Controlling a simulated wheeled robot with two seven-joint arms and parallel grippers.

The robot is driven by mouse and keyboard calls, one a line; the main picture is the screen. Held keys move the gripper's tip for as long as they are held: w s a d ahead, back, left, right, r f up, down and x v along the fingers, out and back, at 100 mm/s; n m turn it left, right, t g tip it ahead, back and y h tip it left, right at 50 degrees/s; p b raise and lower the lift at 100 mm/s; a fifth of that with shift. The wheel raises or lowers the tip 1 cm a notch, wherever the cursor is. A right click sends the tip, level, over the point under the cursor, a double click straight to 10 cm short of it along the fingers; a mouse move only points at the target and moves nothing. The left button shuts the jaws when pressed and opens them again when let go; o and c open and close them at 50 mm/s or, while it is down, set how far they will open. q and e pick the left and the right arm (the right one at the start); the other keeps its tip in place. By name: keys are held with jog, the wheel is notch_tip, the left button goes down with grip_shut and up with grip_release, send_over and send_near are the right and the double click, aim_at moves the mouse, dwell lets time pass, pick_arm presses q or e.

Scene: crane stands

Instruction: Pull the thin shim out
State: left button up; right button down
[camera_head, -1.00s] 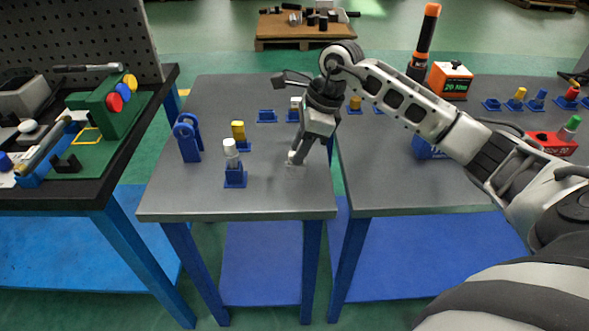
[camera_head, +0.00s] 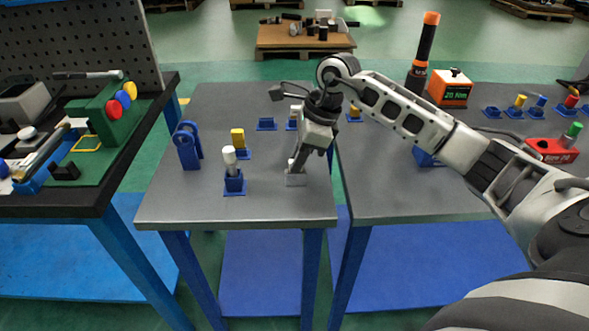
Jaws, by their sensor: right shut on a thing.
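My right gripper (camera_head: 297,165) points down at the front right of the middle grey table (camera_head: 195,206). It is shut at a small light grey block (camera_head: 296,181), which stands low on the tabletop right under the fingertips. What it grips appears to be the thin shim, mostly hidden between the fingers and too small to make out. I cannot tell whether the shim is clear of the block. My left gripper is not in view.
A blue stand with a white-topped peg (camera_head: 230,158), a yellow-topped stand (camera_head: 238,138) and a blue clamp-like stand (camera_head: 188,146) are left of the gripper. A gap separates this table from the right one.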

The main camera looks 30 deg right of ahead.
jog(key=shift+r, duration=0.2)
jog(key=shift+r+p, duration=2.1)
jog(key=shift+r, duration=0.9)
